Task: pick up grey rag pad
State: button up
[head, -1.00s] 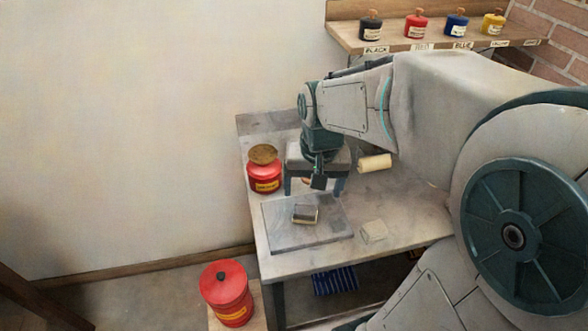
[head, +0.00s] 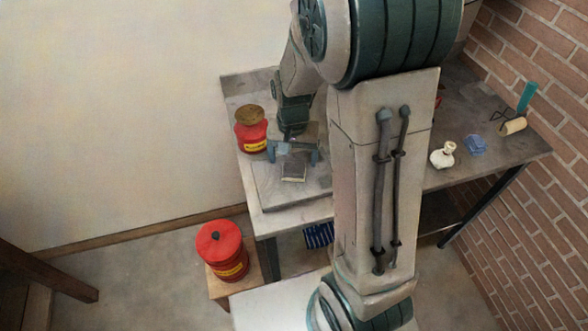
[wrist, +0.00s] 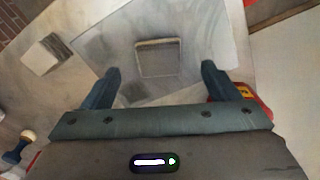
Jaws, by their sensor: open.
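A small squarish grey pad with a paler edge (head: 294,167), seemingly the grey rag pad, lies on the grey slab (head: 280,198) on the bench. In the wrist view the grey pad (wrist: 157,58) lies ahead of and between my fingers, with its whole top showing. My gripper (head: 293,157) is open and points down at the pad. In the wrist view my gripper (wrist: 160,68) has a finger to each side of the pad, and nothing is held. I cannot tell how high the fingertips are above the slab.
A red tin (head: 250,136) with a brown top stands close left of my gripper. A pale block (wrist: 44,55) lies beside the slab. A white knobbed thing (head: 443,155), a blue block (head: 475,145) and a roller (head: 513,126) are at right. A red can (head: 222,250) stands on a stool.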

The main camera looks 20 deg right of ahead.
aim_at(294, 168)
jog(key=shift+s+d+f+p, duration=0.1)
jog(key=shift+f+p, duration=0.3)
jog(key=shift+f, duration=2.2)
jog(key=shift+c, duration=0.3)
jog(key=c, duration=1.1)
jog(key=shift+r, duration=0.2)
